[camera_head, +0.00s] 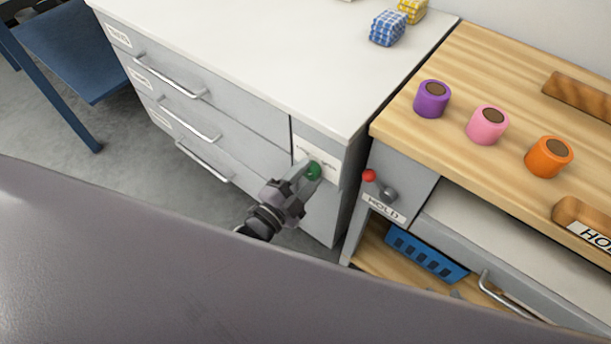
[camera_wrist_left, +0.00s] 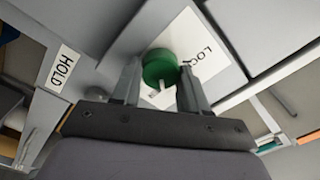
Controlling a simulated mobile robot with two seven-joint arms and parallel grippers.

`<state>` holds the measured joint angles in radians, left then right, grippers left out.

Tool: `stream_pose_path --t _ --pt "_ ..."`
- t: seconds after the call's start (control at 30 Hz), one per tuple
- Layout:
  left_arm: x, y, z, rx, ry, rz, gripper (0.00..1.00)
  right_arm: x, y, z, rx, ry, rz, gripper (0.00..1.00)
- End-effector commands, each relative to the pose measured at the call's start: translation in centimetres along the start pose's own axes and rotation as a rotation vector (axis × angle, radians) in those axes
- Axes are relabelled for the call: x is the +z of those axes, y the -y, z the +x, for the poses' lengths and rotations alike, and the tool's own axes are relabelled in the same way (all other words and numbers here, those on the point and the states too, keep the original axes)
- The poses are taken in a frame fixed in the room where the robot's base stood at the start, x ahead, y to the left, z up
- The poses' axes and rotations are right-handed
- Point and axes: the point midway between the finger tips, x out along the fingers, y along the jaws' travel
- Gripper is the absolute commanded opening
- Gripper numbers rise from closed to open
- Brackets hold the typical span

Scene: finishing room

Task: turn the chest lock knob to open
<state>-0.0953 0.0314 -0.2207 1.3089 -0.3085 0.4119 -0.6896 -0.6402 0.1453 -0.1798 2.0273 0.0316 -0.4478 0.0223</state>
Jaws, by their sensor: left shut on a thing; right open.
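The grey chest of drawers (camera_head: 225,125) has a white lock plate (camera_head: 328,158) on the right part of its front. The green lock knob (camera_head: 314,172) sits on this plate. My left gripper (camera_head: 306,176) is at the knob with its fingers on either side of it. In the left wrist view the green knob (camera_wrist_left: 160,66) is between the two fingertips (camera_wrist_left: 160,82), and a white mark shows on its near side. The plate (camera_wrist_left: 190,45) reads LOC, with the rest hidden. My right gripper is not in view.
Right of the chest stands a wooden-topped bench (camera_head: 460,80) with purple (camera_head: 432,100), pink (camera_head: 488,125) and orange (camera_head: 549,158) cylinders. A red button (camera_head: 369,175), a grey knob (camera_head: 388,195) and a HOLD label (camera_head: 384,208) are on its front.

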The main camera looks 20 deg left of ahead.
Motion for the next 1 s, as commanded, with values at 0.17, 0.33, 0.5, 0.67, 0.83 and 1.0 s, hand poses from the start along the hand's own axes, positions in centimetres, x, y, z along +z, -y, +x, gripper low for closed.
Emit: stream_pose_path --t 0.17,0.33,0.5,0.67,0.83,1.0 --pt "0.07 -0.15 -0.09 0.003 0.000 0.076 0.13 0.02 0.02 0.05 -0.001 -0.001 0.001 0.43" --pt "0.06 -0.15 -0.09 0.004 -0.001 0.114 0.13 -0.13 0.05 0.02 -0.002 -0.004 0.002 0.43" --pt "0.07 -0.14 -0.09 0.004 -0.002 0.129 0.13 -0.14 0.06 0.02 -0.002 -0.004 0.001 0.43" --pt "0.07 -0.14 -0.09 0.004 -0.002 0.131 0.13 -0.12 0.01 0.01 -0.003 -0.003 -0.003 0.43" --pt "0.08 -0.14 -0.09 0.005 -0.002 0.131 0.13 -0.11 -0.09 0.01 -0.003 -0.003 -0.009 0.43" --pt "0.06 -0.10 -0.06 0.004 -0.002 0.130 0.69 -0.19 -0.11 0.04 -0.003 -0.004 -0.010 0.43"
